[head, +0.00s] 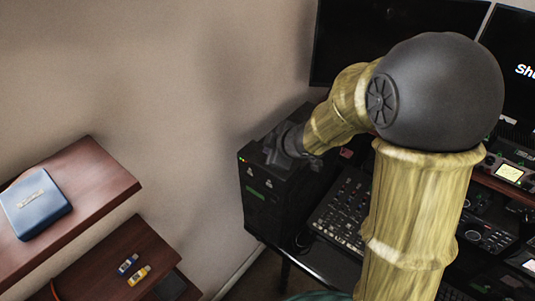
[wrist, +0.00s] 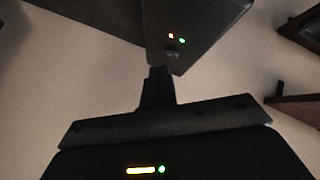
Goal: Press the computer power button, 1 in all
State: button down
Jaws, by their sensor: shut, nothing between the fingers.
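The black computer tower (head: 262,205) stands against the wall in the head view, with small lights at its upper front corner. In the wrist view the tower (wrist: 195,20) fills the top, with an orange and a green light. A small round dark button (wrist: 171,54) lies just below these lights. My gripper (wrist: 160,70) is shut and empty, its fingertips close beside the button; I cannot tell whether they touch. In the head view my gripper (head: 279,152) is over the tower's top front, partly hidden by my wrist.
A monitor (head: 400,30) stands behind my arm; a second screen (head: 515,60) at right shows white letters starting "Shu". A mixer (head: 345,210) and other gear sit right of the tower. A wooden shelf (head: 110,178) with a blue box (head: 36,205) is at left.

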dwell(0.3)
notch_tip(320, 180, up, 5)
jog(key=p, duration=0.5)
jog(key=shift+r, duration=0.1)
dwell(0.8)
jog(key=d+m, duration=0.1)
jog(key=s+d+f+m+h, duration=0.1)
jog(key=d, duration=0.1)
jog(key=d+m+h, duration=0.1)
jog(key=d, duration=0.1)
jog(key=shift+s+d+f+m+b, duration=0.15)
jog(key=shift+s+m+b, duration=0.1)
jog(key=shift+m+b, duration=0.15)
jog(key=s+d+f+m+g+h+b, duration=0.1)
jog(key=s+d+f+m+g, duration=0.1)
jog(key=s+d+m, duration=0.2)
jog(key=s+d+f+m+g+h+b, duration=0.1)
jog(key=s+d+f+m+g+h, duration=0.1)
jog(key=s+d+m, duration=0.3)
jog(key=s+f+m+g, duration=0.1)
jog(key=s+m, duration=0.2)
jog(key=s, duration=0.4)
jog(key=shift+s+d+f, duration=0.15)
jog(key=shift+f, duration=0.1)
